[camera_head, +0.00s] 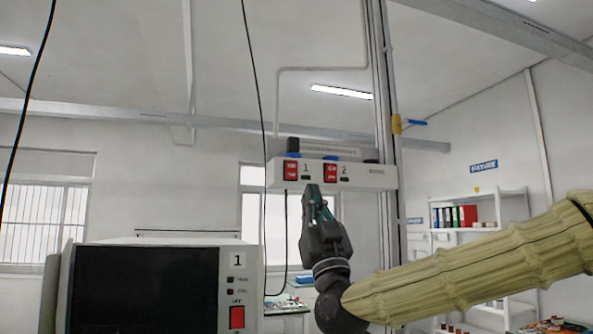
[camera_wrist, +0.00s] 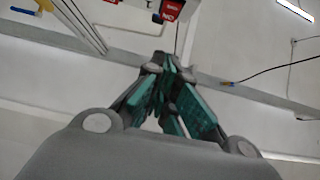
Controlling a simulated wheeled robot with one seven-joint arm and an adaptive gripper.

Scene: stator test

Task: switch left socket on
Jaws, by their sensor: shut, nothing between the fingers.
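A white socket box (camera_head: 376,178) is mounted at the upper middle of the head view. Its front has a red rocker switch marked 1 on the left (camera_head: 290,171) and a red rocker switch marked 2 on the right (camera_head: 330,172). Small dark indicators sit beside the numbers. My gripper (camera_head: 313,190) points up, its tip just below the box and between the two switches in the picture; whether it touches cannot be told. In the wrist view my green-padded fingers (camera_wrist: 170,62) are together and empty. A red switch (camera_wrist: 173,10) shows above them at the top edge.
A test unit (camera_head: 237,288) with a dark screen, marked 1, stands at lower left. Black cables hang at the left and beside the box. A vertical metal post (camera_head: 383,120) carries a yellow-and-blue fitting (camera_head: 397,124). Shelves with binders (camera_head: 455,216) stand at the right.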

